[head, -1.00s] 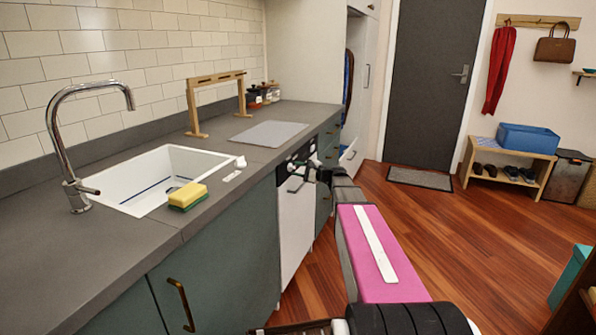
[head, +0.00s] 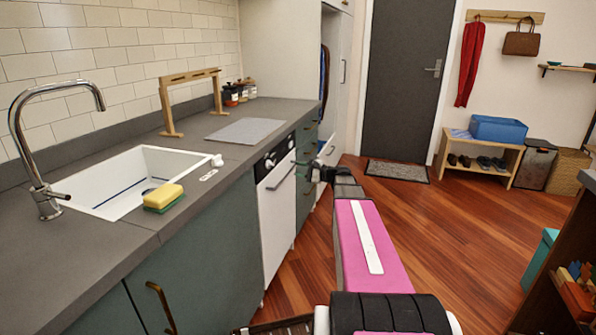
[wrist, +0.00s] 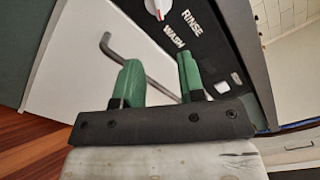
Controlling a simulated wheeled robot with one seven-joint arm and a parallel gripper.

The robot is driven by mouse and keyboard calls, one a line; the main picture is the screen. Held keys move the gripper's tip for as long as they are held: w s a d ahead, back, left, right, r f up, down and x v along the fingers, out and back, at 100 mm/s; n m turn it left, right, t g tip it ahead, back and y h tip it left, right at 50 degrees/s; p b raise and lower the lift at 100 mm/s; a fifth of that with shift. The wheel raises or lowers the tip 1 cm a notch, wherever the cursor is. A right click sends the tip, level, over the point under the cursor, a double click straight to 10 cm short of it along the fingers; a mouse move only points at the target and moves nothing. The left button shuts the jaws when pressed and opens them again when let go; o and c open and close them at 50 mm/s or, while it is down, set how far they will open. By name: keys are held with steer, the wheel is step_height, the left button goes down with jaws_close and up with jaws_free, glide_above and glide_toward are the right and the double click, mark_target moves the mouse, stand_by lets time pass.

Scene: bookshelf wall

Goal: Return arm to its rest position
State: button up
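My gripper (head: 318,172) is at the end of my outstretched arm, in front of the counter fronts in the head view. In the wrist view my gripper (wrist: 160,78) has two green fingers standing apart, with nothing held between them. Beyond them is the white dishwasher front (wrist: 80,65) with a grey bar handle (wrist: 120,52), partly hidden behind the left finger. A black control strip reads WASH and RINSE. In the head view the dishwasher (head: 277,215) looks shut. My pink-topped arm runs from the bottom centre toward the gripper.
The grey counter (head: 100,262) with a sink (head: 150,160) and yellow sponge (head: 163,197) runs along the left. A dark shelf unit (head: 560,270) stands at the right edge. Open wooden floor (head: 450,230) lies between. A bench (head: 480,160) stands by the far door.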

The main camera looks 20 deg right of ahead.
steer(key=s+a+f+n+g+h, duration=0.65)
steer(key=s+a+f, duration=0.45)
steer(key=s+f, duration=0.3)
steer(key=s+f+n+g+h, duration=0.1)
steer(key=s+f+n+h, duration=0.2)
steer(key=s, duration=0.3)
steer(key=s+d+f+n+g+h, duration=0.1)
steer(key=s+f+n+g+h, duration=0.1)
steer(key=s+f+n+h, duration=0.1)
steer(key=s+f+h, duration=0.1)
steer(key=s+h, duration=0.1)
steer(key=s, duration=0.1)
steer(key=shift+s+f, duration=0.2)
steer(key=shift+s, duration=0.1)
steer(key=shift+n+g+h, duration=0.25)
